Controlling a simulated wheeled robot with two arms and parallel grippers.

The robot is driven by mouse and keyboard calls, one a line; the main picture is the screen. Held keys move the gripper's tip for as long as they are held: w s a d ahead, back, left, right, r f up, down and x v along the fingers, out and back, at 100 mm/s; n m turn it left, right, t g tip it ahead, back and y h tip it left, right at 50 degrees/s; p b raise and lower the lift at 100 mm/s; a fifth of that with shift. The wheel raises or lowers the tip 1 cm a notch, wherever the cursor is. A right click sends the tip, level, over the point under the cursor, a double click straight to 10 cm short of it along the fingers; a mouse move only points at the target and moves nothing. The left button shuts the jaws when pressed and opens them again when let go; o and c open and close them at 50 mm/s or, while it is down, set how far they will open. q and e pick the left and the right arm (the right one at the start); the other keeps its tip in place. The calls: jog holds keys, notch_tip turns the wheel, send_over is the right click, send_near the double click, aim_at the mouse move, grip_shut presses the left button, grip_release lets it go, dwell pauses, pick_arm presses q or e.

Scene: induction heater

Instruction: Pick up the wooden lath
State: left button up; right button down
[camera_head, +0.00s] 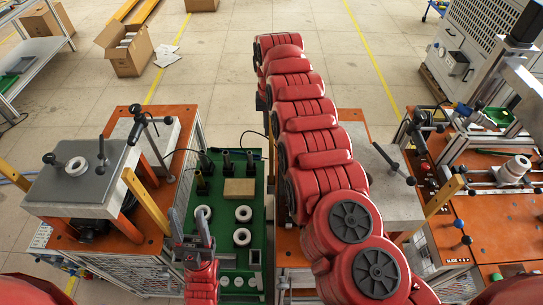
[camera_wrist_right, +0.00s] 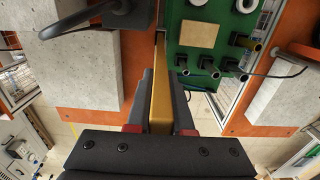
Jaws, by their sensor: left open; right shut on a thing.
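The wooden lath (camera_wrist_right: 160,85) is a long yellow-brown strip in the right wrist view. It stands between the two dark fingers of my right gripper (camera_wrist_right: 160,100), which is shut on it. Its far end reaches alongside the edge of the green board. In the head view my red right arm covers the right gripper, and I cannot make out the held lath there. My left gripper (camera_head: 191,228) is open and empty, at the left edge of the green board.
The green board (camera_head: 228,270) carries white rings (camera_head: 243,214), black holders and a wooden block (camera_head: 240,189). A grey plate fixture (camera_head: 75,185) stands at left. A grey block (camera_head: 385,190) and an orange bench (camera_head: 480,225) lie at right. The floor behind is mostly clear.

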jog(key=shift+r, duration=0.3)
notch_tip(320, 180, up, 9)
jog(key=p, duration=0.3)
jog(key=shift+f+p, duration=0.2)
jog(key=shift+p, duration=0.1)
jog(key=shift+r+p, duration=0.35)
jog(key=shift+r, duration=0.15)
jog(key=shift+f, duration=0.1)
